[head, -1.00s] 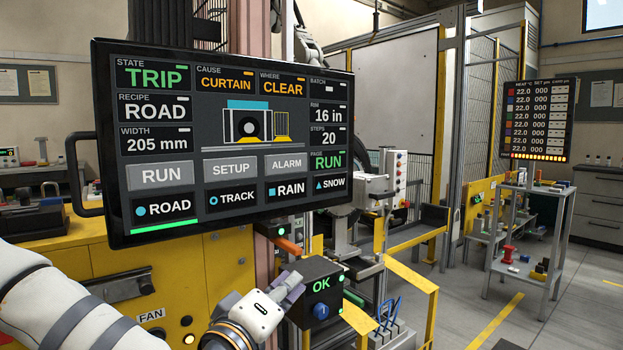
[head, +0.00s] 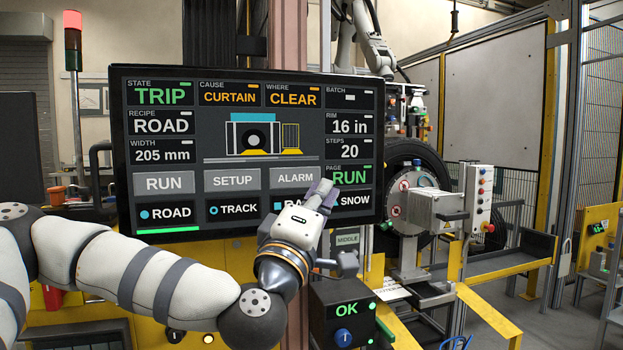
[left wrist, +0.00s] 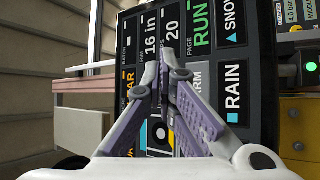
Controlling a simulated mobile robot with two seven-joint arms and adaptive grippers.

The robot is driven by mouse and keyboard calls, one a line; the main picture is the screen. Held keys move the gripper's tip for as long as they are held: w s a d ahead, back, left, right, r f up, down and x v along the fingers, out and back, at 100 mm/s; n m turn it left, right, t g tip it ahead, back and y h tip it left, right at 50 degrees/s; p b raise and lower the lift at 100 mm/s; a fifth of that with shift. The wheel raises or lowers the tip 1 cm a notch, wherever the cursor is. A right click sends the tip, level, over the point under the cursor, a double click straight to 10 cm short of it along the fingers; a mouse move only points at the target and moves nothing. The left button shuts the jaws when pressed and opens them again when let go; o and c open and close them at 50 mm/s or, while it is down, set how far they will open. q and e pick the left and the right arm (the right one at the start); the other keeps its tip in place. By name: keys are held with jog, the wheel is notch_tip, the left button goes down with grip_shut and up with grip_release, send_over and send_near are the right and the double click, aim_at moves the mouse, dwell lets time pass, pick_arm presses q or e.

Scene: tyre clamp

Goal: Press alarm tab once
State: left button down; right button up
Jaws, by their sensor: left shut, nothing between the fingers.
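The panel screen (head: 225,118) shows TRIP, CURTAIN and CLEAR along its top. The grey ALARM tab (head: 294,177) is in its lower row, right of SETUP. My left gripper (head: 322,186) is shut and empty, in front of the screen, its tips by the right end of the ALARM tab. In the left wrist view the shut purple-grey fingers (left wrist: 166,55) point at the sideways screen and hide most of the ALARM tab (left wrist: 199,79); its last letters show. I cannot tell whether the tips touch the screen. My right gripper is not in view.
An OK box (head: 346,312) with a blue knob stands below the screen. A tyre machine (head: 420,210) and yellow rails are at the right.

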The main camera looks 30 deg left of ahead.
aim_at(304, 185)
pick_arm(q)
jog(key=shift+s+a, duration=0.1)
jog(key=shift+a, duration=0.1)
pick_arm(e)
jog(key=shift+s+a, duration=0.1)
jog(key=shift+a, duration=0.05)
pick_arm(q)
jog(key=shift+w+a+b, duration=0.45)
jog(key=shift+w+a, duration=1)
jog(key=shift+a, duration=0.2)
jog(key=shift+w+a+b, duration=0.4)
jog(key=shift+w+a, duration=1.05)
jog(key=shift+a, duration=0.2)
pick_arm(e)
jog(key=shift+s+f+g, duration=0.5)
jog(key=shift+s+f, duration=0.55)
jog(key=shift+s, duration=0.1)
pick_arm(q)
jog(key=shift+w+a, duration=0.25)
jog(key=shift+a, duration=0.05)
